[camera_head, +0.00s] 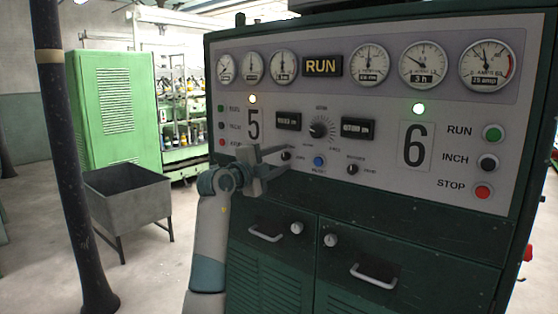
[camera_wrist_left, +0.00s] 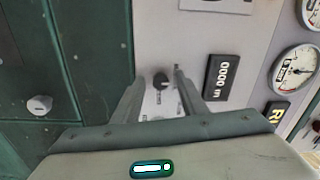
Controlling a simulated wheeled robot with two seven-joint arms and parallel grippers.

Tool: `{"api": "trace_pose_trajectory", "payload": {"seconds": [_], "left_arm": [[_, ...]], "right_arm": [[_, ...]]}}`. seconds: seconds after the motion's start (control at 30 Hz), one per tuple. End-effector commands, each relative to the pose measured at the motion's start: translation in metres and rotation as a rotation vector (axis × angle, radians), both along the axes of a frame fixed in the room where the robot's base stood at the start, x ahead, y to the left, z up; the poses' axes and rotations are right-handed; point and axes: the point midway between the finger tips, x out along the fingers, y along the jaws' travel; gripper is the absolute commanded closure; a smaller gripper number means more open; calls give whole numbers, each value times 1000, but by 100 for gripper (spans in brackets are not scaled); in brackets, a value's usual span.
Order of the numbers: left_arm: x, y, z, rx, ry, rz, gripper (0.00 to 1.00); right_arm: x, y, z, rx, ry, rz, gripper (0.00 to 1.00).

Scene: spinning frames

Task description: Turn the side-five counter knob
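The side-five counter knob (camera_head: 286,155) is a small black dial on the grey panel, below the left counter window (camera_head: 288,121) and right of the large "5" (camera_head: 254,124). My left gripper (camera_head: 277,159) is open in front of the panel at this knob. In the left wrist view the black knob (camera_wrist_left: 161,81) shows between the two spread fingers (camera_wrist_left: 158,75). I cannot tell whether either finger touches it. The counter window in the wrist view (camera_wrist_left: 222,78) lies right of the fingers. My right gripper is not in view.
A large dial (camera_head: 321,128), a blue button (camera_head: 319,161) and the side-six knob (camera_head: 352,169) sit close by on the panel. Green cabinet doors with handles (camera_head: 265,234) are below. A grey metal bin (camera_head: 125,190) and a dark post (camera_head: 68,160) stand left.

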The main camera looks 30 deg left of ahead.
Motion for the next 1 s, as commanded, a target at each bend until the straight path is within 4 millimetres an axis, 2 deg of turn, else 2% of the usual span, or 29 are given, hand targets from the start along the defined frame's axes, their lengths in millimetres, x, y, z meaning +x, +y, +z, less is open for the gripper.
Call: {"api": "trace_pose_trajectory", "payload": {"seconds": [0.27, 0.47, 0.63, 0.7, 1.0], "left_arm": [[-10, 1, -1, 1, 0, 0, 61], [-35, 3, -4, 3, -2, 1, 61], [-67, 6, -6, 3, -3, 3, 61], [-82, 7, -7, 4, -2, 2, 61], [-134, 11, -8, 2, -2, 2, 61]], "right_arm": [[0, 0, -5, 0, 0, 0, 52], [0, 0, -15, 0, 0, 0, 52], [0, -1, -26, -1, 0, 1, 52], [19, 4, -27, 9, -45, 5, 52], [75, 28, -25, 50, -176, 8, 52]]}}
